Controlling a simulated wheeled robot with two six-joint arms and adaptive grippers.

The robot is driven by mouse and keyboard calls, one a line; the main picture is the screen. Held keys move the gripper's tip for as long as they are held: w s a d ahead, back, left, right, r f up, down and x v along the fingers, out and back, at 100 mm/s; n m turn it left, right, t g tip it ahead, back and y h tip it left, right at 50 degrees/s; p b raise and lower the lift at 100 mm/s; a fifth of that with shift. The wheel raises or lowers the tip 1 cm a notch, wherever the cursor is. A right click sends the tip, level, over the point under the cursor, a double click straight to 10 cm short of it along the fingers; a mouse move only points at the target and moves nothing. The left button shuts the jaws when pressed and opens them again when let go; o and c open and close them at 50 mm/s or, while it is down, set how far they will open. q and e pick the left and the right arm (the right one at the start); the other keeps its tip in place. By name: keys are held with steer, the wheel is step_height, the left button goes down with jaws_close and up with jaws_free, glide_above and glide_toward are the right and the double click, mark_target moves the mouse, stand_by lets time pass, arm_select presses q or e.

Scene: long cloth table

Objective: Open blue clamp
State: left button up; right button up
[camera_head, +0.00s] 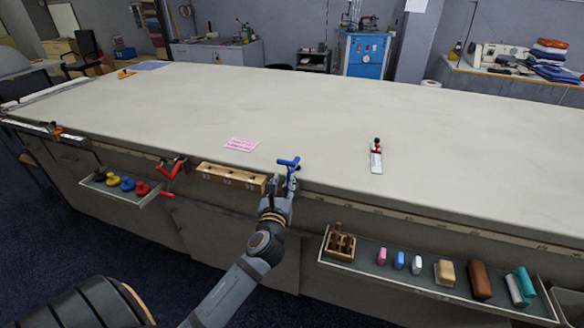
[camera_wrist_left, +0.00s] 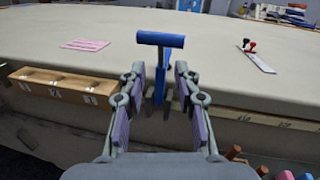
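The blue clamp (camera_head: 289,165) is at the front edge of the long table. Its blue T-shaped handle (camera_wrist_left: 160,40) stands up above the tabletop in the left wrist view, with a blue shaft below it. My left gripper (camera_wrist_left: 160,95) is at the clamp, with one finger on each side of the shaft. The fingers are apart, with gaps visible between the pads and the shaft. In the head view my left gripper (camera_head: 283,186) reaches the clamp from the front, and the clamp's lower part is hidden behind it. My right gripper is in neither view.
A wooden block box (camera_head: 230,176) and a red clamp (camera_head: 171,170) are left of the gripper. A pink card (camera_head: 242,144) and a small red-and-white tool (camera_head: 376,160) lie on the table. A tray (camera_head: 440,292) of several items is lower right. The tabletop is mostly clear.

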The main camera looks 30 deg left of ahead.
mark_target(288, 168)
arm_select(q)
steer(key=x, duration=0.7)
steer(key=shift+w+f, duration=0.1)
steer(key=shift+w, duration=0.25)
steer(key=shift+c, duration=0.4)
jaws_close()
